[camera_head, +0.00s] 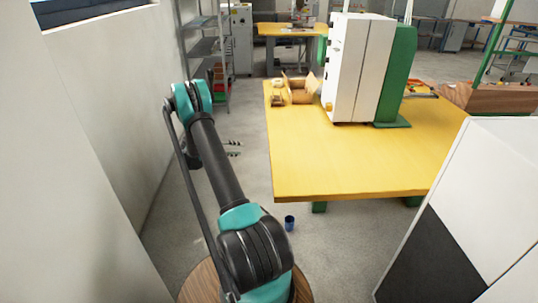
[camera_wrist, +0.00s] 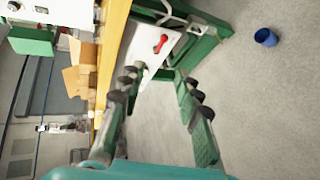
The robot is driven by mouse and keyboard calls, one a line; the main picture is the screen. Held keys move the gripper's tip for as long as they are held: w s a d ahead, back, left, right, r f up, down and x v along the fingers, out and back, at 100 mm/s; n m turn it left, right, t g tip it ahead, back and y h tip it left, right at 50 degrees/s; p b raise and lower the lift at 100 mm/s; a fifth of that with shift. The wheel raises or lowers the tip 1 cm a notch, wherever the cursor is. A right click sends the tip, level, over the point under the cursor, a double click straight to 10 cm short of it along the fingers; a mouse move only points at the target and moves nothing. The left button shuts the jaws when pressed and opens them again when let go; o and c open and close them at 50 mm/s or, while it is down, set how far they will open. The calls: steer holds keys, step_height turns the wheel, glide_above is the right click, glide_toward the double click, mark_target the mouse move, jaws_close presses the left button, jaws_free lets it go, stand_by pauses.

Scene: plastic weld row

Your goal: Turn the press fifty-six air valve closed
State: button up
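A red valve handle (camera_wrist: 160,43) sits on a white plate (camera_wrist: 150,62) at the upper middle of the wrist view. The plate is beside the green table frame, next to the yellow edge. My gripper (camera_wrist: 159,76) is open and empty, its two fingers spread wide and pointing toward the plate. The handle appears beyond and between the fingertips, with no contact visible. The left finger overlaps part of the plate in the picture. The head view shows my arm, but neither the valve nor my gripper can be made out there.
The yellow table (camera_head: 350,165) holds a white and green machine (camera_head: 358,70) and an open cardboard box (camera_head: 300,88). A blue cup (camera_head: 289,223) stands on the floor. A wall (camera_head: 100,130) is left of my arm; a white cabinet (camera_head: 490,190) is at right.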

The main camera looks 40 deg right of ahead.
steer(key=s+d+f, duration=0.1)
steer(key=d+f, duration=0.3)
steer(key=d, duration=0.5)
steer(key=s+d+f+g+h, duration=0.1)
steer(key=d+f, duration=0.3)
steer(key=d, duration=0.5)
steer(key=shift+d+f, duration=0.25)
steer(key=shift+f, duration=0.15)
steer(key=shift+s, duration=0.1)
steer(key=shift+c, duration=0.2)
jaws_close()
